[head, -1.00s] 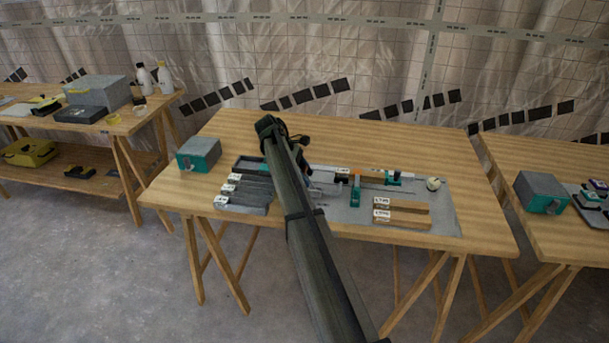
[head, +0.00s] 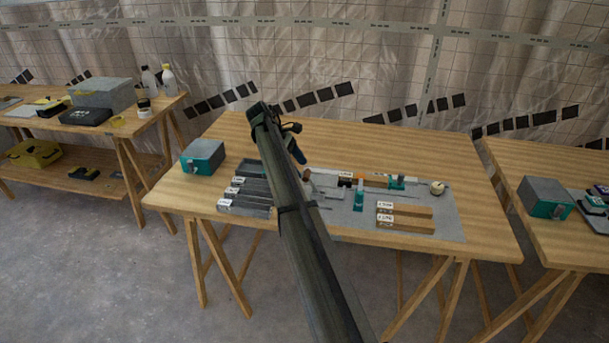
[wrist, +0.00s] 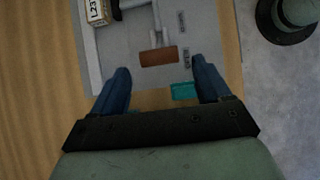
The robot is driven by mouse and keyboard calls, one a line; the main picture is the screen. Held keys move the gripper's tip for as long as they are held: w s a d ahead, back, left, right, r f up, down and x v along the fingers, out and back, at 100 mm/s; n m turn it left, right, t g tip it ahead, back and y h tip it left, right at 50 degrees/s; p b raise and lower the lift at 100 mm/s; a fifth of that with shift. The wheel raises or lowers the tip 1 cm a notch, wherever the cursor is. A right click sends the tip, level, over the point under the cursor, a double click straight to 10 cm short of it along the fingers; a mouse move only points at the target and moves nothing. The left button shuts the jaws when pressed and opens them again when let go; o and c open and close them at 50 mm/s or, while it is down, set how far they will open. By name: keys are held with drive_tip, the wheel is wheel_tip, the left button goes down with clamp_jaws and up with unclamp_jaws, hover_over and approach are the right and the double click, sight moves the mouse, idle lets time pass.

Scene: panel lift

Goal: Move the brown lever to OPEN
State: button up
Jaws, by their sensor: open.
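In the wrist view the brown lever (wrist: 158,57) is a short brown bar at the end of a grey stem on a grey panel (wrist: 130,75). Two small dark labels stand beside it, one by the stem (wrist: 182,20) and one by the bar (wrist: 187,57); their words are too small to read. My gripper (wrist: 161,69) is open, with one blue finger to each side of the lever and nothing visibly held. I cannot tell its height above the panel.
A teal piece (wrist: 183,91) shows near the right finger. On the wooden table (head: 450,160) are a grey-teal box (head: 203,157), dark labelled bars (head: 245,198), brown labelled bars (head: 405,217) and a round cream knob (head: 437,188).

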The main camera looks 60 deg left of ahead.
drive_tip(key=v, duration=0.7)
drive_tip(key=shift+s+a+r, duration=0.15)
drive_tip(key=shift+s+r, duration=0.05)
drive_tip(key=shift+r, duration=0.1)
